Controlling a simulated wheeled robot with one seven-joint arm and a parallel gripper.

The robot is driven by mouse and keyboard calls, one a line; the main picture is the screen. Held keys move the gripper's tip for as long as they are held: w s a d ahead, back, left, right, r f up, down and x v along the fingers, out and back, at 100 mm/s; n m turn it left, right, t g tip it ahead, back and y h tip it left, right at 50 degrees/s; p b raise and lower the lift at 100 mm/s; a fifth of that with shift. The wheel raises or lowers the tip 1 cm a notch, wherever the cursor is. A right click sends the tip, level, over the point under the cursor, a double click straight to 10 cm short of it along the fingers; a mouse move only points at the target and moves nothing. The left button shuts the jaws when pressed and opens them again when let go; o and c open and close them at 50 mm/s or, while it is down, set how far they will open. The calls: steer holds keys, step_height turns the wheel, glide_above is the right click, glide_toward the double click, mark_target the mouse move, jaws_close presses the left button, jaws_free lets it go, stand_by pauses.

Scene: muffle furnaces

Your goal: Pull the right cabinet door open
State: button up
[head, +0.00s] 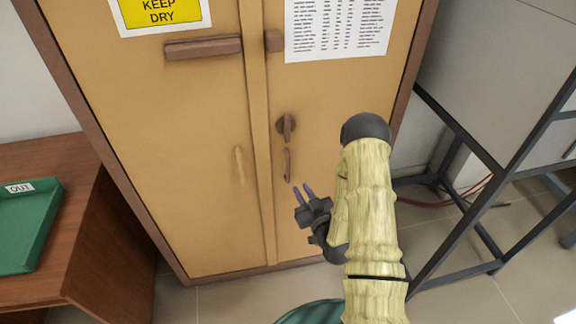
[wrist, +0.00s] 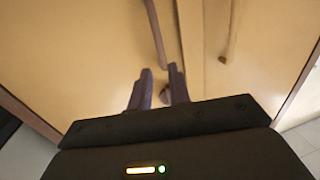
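The right cabinet door (head: 335,105) is closed, level with the left door (head: 180,130) along the middle seam. It has a brown turning latch (head: 286,125) and, below it, a slim upright brown handle (head: 288,164). My gripper (head: 303,189) is open and empty, just below and right of that handle in the head view, its fingers pointing toward the door. In the wrist view, which looks turned over, the handle (wrist: 156,32) lies beyond the open fingertips (wrist: 160,68), and a dark knob shows between the fingers. I see no contact with the handle.
The left door has a pale handle (head: 239,164). A wooden desk (head: 75,160) with a green tray (head: 25,225) stands left. A black metal frame (head: 470,150) stands right of the cabinet. A green rounded object (head: 312,314) is at the bottom edge. Some floor is clear in front.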

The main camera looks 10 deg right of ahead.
mark_target(289, 169)
steer(key=w, duration=0.3)
steer(key=w+a+p, duration=0.1)
steer(key=w, duration=0.3)
steer(key=w+a, duration=0.1)
steer(key=w, duration=0.3)
steer(key=shift+w+a+p, duration=0.1)
steer(key=shift+w+p, duration=0.05)
steer(key=shift+p, duration=0.15)
jaws_close()
